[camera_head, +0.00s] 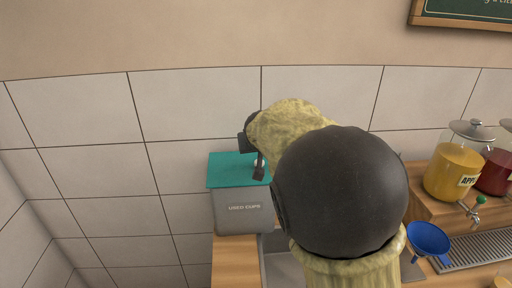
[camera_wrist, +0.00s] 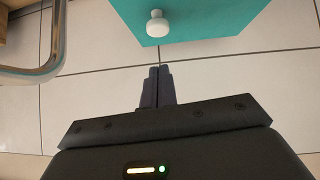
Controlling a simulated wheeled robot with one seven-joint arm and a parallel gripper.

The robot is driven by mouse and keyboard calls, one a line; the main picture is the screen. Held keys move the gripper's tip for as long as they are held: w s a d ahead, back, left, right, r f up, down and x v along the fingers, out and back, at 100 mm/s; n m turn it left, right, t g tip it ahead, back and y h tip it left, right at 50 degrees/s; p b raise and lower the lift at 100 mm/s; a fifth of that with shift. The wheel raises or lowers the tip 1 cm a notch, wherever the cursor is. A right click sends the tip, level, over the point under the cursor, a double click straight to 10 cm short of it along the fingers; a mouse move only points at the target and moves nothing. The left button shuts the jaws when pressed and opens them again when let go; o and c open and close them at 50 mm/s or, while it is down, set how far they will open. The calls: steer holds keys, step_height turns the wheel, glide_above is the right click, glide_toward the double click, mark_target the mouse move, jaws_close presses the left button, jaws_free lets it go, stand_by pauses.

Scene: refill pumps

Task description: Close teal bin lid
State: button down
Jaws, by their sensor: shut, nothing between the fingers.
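The teal lid (camera_head: 226,171) lies across the top of the grey bin (camera_head: 243,212) labelled "USED CUPS"; no gap into the bin shows from here. The lid also fills the top of the wrist view (camera_wrist: 205,20), with a white knob (camera_wrist: 157,24) on it. My gripper (camera_head: 259,175) is over the right part of the lid in the head view, fingers pointing down. In the wrist view my gripper's fingertips (camera_wrist: 160,70) are together and empty, apart from the knob in the picture. My arm hides the area right of the bin.
A tiled wall (camera_head: 200,105) stands behind the bin. A metal tap (camera_wrist: 45,65) is at the left of the wrist view. To the right are a yellow drink jar (camera_head: 455,172), a red jar (camera_head: 495,172), a blue funnel (camera_head: 428,238) and a drip grate (camera_head: 480,250).

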steer(key=d+b+v, duration=0.1)
steer(key=b+v, duration=0.1)
steer(key=v, duration=0.7)
steer(key=shift+f, duration=0.1)
steer(key=s+d+f+g+p, duration=0.1)
steer(key=s+d+f+g, duration=0.1)
steer(key=s+d+f, duration=0.3)
steer(key=s+d+f+g, duration=0.1)
steer(key=d+f, duration=0.2)
steer(key=f, duration=0.5)
steer(key=s+d+f+m+g, duration=0.1)
steer(key=s+d+f+g, duration=0.1)
steer(key=s+f, duration=0.3)
steer(key=s+d+f+m+g, duration=0.1)
steer(key=s+d+f, duration=0.3)
steer(key=s, duration=0.5)
steer(key=shift+d+f+g+p, duration=0.25)
steer(key=shift+f+g+p, duration=0.2)
steer(key=shift+f+g, duration=0.1)
